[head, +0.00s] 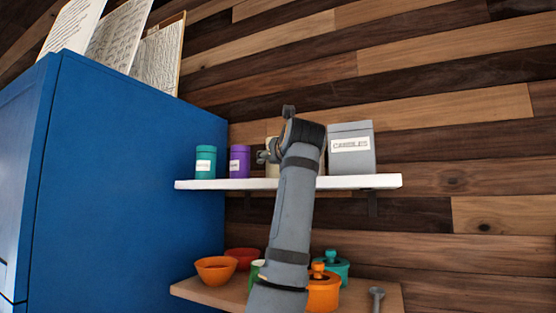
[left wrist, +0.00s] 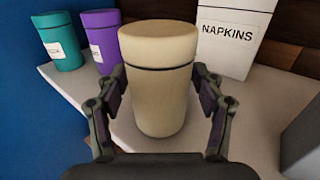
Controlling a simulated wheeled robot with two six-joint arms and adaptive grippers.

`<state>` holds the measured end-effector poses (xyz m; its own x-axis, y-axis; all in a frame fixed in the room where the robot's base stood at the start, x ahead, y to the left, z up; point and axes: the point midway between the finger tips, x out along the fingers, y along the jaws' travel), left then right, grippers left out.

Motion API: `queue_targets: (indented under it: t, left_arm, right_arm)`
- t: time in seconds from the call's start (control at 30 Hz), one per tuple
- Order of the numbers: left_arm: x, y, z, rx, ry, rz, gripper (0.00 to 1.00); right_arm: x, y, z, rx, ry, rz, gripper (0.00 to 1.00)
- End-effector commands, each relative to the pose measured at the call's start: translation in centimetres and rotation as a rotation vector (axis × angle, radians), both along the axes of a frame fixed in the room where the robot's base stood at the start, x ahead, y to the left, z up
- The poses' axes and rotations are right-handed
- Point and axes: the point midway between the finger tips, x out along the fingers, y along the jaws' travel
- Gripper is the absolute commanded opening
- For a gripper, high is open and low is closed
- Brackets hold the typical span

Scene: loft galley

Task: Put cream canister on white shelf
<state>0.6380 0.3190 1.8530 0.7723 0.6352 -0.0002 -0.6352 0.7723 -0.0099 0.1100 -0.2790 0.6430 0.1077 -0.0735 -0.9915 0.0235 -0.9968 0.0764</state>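The cream canister (left wrist: 158,85) stands upright on the white shelf (left wrist: 92,106), between the fingers of my left gripper (left wrist: 162,100). The fingers are apart, one on each side of it, and narrow gaps show between them and its sides. In the head view only a sliver of the cream canister (head: 272,158) shows, behind my left gripper (head: 275,143); the white shelf (head: 215,184) is on the wooden wall. My left arm hides the shelf's middle. My right gripper is in neither view.
Teal (head: 205,160) and purple (head: 239,160) canisters stand left of the cream one. A white NAPKINS box (left wrist: 234,38) stands behind it to the right, and a grey CANDLES box (head: 351,155) farther right. A lower shelf (head: 215,292) holds bowls and pots. A blue cabinet (head: 130,180) is at left.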

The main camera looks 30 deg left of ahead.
Motion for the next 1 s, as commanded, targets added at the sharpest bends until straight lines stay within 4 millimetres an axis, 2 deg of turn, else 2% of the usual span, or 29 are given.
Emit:
queue_targets:
  t: [0.4,0.53,0.7,0.9,1.0]
  left_arm:
    - [-0.1,-0.1,0.6,0.001,-0.001,0.000,0.78]
    - [-1.9,-1.7,-0.3,0.000,-0.004,-0.004,0.78]
    - [-5.3,-4.4,-0.3,0.001,-0.006,-0.003,0.78]
    - [-8.3,-6.8,0.0,0.001,-0.002,-0.002,0.78]
    - [-9.0,-7.4,0.2,0.000,-0.001,-0.001,0.78]
  right_arm:
    - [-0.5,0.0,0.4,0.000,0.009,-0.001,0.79]
    - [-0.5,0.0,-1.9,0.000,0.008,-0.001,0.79]
    - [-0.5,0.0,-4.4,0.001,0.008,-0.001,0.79]
    - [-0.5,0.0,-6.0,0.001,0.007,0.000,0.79]
    - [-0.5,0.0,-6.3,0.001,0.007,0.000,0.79]
